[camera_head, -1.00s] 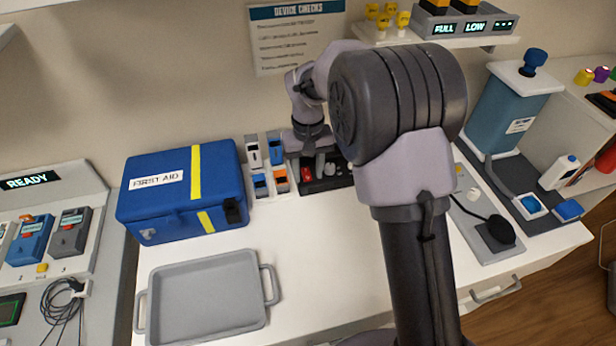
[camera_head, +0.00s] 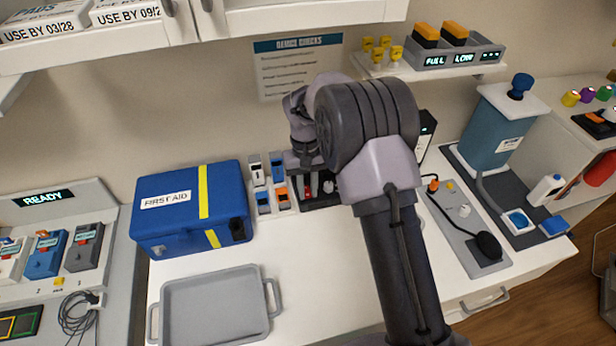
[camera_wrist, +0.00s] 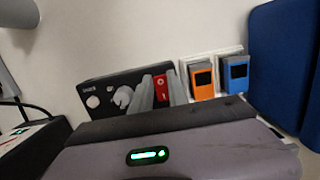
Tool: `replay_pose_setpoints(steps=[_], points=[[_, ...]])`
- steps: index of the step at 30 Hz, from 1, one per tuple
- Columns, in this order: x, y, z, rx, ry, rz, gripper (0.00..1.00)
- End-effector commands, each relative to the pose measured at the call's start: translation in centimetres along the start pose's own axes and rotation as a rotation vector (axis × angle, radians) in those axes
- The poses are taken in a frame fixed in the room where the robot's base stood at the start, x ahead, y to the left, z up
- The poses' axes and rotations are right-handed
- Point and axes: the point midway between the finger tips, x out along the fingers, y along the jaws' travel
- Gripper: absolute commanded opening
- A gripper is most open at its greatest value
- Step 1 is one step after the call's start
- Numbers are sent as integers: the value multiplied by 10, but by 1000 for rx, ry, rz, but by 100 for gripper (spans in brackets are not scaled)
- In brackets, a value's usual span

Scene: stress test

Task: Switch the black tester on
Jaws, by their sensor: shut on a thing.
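The black tester (camera_head: 322,200) stands against the wall behind the white counter, partly hidden by my arm. In the wrist view its dark face (camera_wrist: 98,88) shows a white button, a grey knob and a red switch (camera_wrist: 161,86). My gripper (camera_wrist: 163,92) is at the tester's face, with its two grey fingers on either side of the red switch and shut on it. I cannot tell which way the switch is set.
Blue and orange devices (camera_wrist: 202,80) stand close beside the tester. A blue first aid box (camera_head: 178,222) and a grey tray (camera_head: 270,325) are to the left. A panel with a black cable (camera_head: 462,215) lies to the right. The front middle counter is clear.

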Motion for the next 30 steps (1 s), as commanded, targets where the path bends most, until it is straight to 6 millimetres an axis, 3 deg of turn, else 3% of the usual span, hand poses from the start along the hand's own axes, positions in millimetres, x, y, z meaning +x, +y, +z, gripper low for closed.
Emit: replay_pose_setpoints(steps=[1, 9, 19, 20, 23, 30], points=[[-13, 0, 0, 0, -30, 1, 0], [-6, 0, -5, 0, -145, 1, 0], [-2, 0, -5, 0, -155, 0, 0], [-2, 0, -5, 0, -155, 0, 24], [-2, 0, -5, 0, -155, 0, 42], [-2, 0, -4, 0, -155, 0, 42]])
